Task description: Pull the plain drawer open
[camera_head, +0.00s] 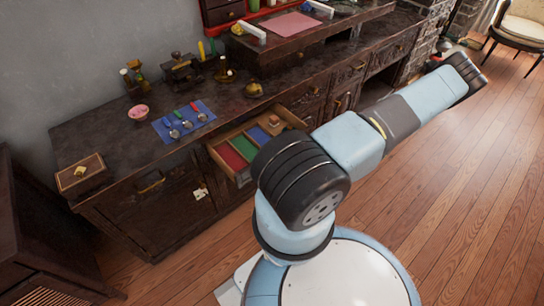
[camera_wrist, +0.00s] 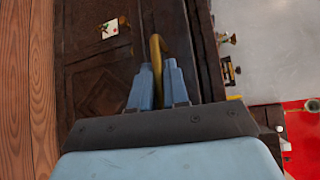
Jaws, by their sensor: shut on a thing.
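My gripper (camera_wrist: 158,68) is shut on a brass handle (camera_wrist: 155,45) in the wrist view, with one blue finger on each side of it. The handle stands in front of dark carved wood (camera_wrist: 100,85). How far the drawer behind this handle is out cannot be told. In the head view my arm hides the gripper and the handle. An open drawer (camera_head: 222,172) with green, red and blue compartments sticks out of the dark wooden desk (camera_head: 110,140), just left of my arm.
A card with a key (camera_wrist: 109,28) is on the wood at upper left in the wrist view. On the desk are a blue mat (camera_head: 160,131) with spoons, a pink bowl (camera_head: 138,112) and a small wooden box (camera_head: 85,185).

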